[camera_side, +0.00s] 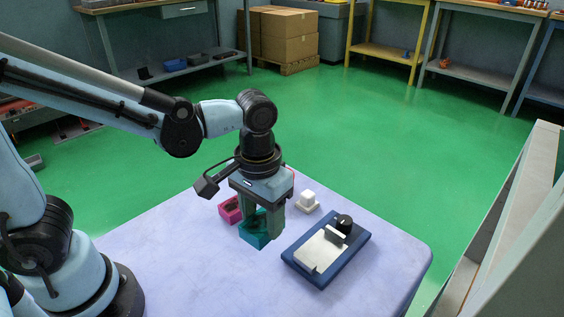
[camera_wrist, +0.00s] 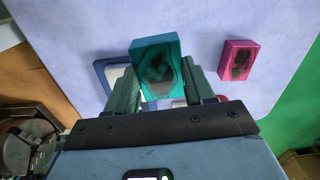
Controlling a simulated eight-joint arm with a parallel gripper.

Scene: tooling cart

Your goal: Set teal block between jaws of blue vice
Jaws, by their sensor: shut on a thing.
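The teal block (camera_side: 254,240) is held between the fingers of my gripper (camera_side: 262,222), left of the vice. In the wrist view the teal block (camera_wrist: 170,52) has a dark smudged mark on its face, and my gripper (camera_wrist: 161,72) is shut on it, a finger on each side. The side view does not clearly show how high the block is above the table. The blue vice (camera_side: 298,265) lies on the table, with a pale bed, a pale upright jaw and a black knob. In the wrist view only part of the vice (camera_wrist: 99,68) shows behind the block and finger.
A pink block (camera_side: 225,208) with a dark mark lies behind my gripper; it also shows in the wrist view (camera_wrist: 246,47). A small white piece on a pale base (camera_side: 307,201) stands behind the vice. The lilac tabletop (camera_side: 185,270) is clear in front.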

